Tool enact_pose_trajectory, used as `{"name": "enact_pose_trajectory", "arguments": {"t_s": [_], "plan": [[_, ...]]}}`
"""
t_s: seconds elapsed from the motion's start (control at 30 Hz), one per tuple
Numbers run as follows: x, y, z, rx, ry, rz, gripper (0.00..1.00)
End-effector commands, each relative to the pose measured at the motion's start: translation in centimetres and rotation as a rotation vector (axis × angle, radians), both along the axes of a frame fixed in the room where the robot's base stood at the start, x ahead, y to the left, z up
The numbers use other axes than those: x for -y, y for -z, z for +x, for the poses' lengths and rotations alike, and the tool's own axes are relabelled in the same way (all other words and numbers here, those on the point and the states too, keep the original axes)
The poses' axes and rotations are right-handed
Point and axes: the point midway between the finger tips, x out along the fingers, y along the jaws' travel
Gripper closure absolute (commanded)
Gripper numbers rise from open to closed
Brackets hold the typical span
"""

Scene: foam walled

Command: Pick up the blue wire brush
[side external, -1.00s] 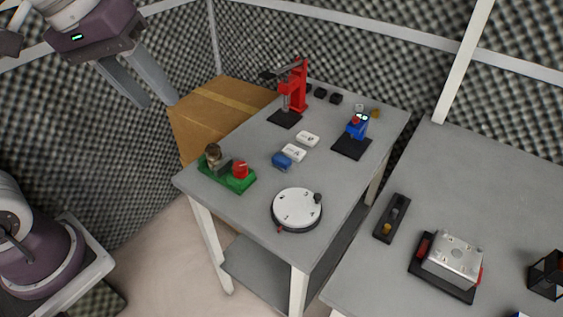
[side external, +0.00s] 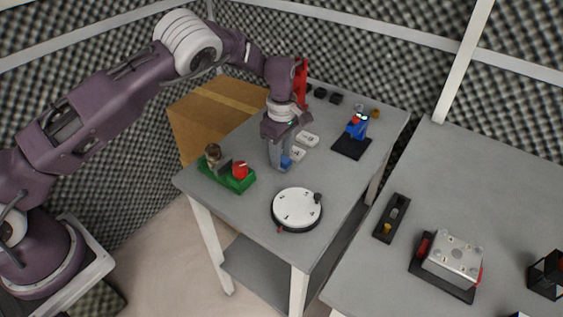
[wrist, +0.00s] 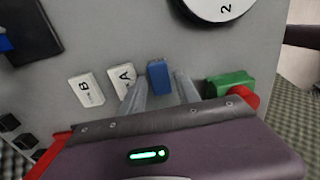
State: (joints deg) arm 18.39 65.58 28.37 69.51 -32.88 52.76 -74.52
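A small blue block (side external: 286,162), the likely blue wire brush, lies on the grey table; no bristles can be made out. In the wrist view the blue block (wrist: 158,77) is between my fingertips, with grey table showing at its sides. My gripper (side external: 281,166) points down over it, and one finger hides part of it in the side view. My gripper (wrist: 160,80) is open, its two fingers apart and straddling the block. I cannot tell the exact fingertip height above the table.
White blocks marked A (wrist: 122,79) and B (wrist: 86,90) lie beside the blue block. A green base with a red knob (side external: 239,171) is to the left, a white round dial (side external: 297,209) in front. A blue device (side external: 357,127) and red press (side external: 301,82) stand behind.

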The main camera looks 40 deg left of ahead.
Motion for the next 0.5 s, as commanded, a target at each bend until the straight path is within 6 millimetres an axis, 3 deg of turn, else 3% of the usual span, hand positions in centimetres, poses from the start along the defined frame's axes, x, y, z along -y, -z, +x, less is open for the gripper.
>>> {"name": "enact_pose_trajectory", "arguments": {"t_s": [0.1, 0.33, 0.5], "plan": [[-0.01, 1.58, -0.02, 0.0, 0.001, 0.0, 0.62], [-0.01, 1.8, 0.02, 0.002, 0.002, -0.001, 0.62], [-0.02, 1.78, 0.01, 0.002, 0.002, -0.001, 0.95]]}}
